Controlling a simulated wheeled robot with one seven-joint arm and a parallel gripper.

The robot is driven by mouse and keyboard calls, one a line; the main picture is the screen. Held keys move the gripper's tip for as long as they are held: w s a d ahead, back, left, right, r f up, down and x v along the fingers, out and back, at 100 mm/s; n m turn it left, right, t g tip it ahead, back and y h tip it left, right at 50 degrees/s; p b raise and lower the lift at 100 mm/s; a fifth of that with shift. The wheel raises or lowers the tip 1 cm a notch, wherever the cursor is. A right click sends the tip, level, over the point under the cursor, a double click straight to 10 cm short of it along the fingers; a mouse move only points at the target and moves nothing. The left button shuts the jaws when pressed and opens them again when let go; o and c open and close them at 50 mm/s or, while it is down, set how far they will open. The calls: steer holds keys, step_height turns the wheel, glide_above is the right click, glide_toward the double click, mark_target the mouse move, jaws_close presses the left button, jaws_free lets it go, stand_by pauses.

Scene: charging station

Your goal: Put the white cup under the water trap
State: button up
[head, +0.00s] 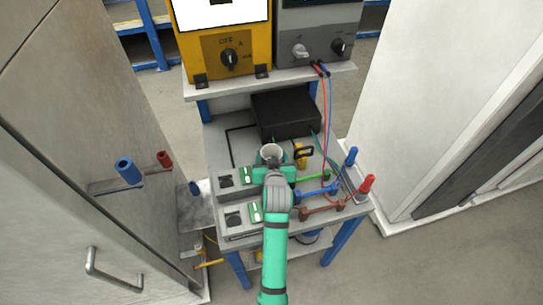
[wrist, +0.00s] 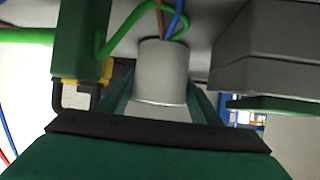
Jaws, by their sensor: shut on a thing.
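The white cup (head: 270,151) is above the middle of the bench, in front of the black box. My gripper (head: 273,167) is shut around it. In the wrist view the light grey-white cup (wrist: 162,72) sits between the two green fingers of my gripper (wrist: 163,100). The fingers touch its sides, and its lower part is partly hidden by the gripper. I cannot tell from these views whether the cup touches the bench. I cannot pick out the water trap with certainty.
A black box (head: 286,114) stands behind the cup. A yellow part (head: 301,158) with a black handle is close on the right. Green-marked grey modules (head: 236,176) are at left. Red and blue cables (head: 327,110) hang at right. A tall grey cabinet (head: 75,150) stands left.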

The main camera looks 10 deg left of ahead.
steer(key=shift+f, duration=0.1)
steer(key=o, duration=1.1)
steer(key=shift+a, duration=0.15)
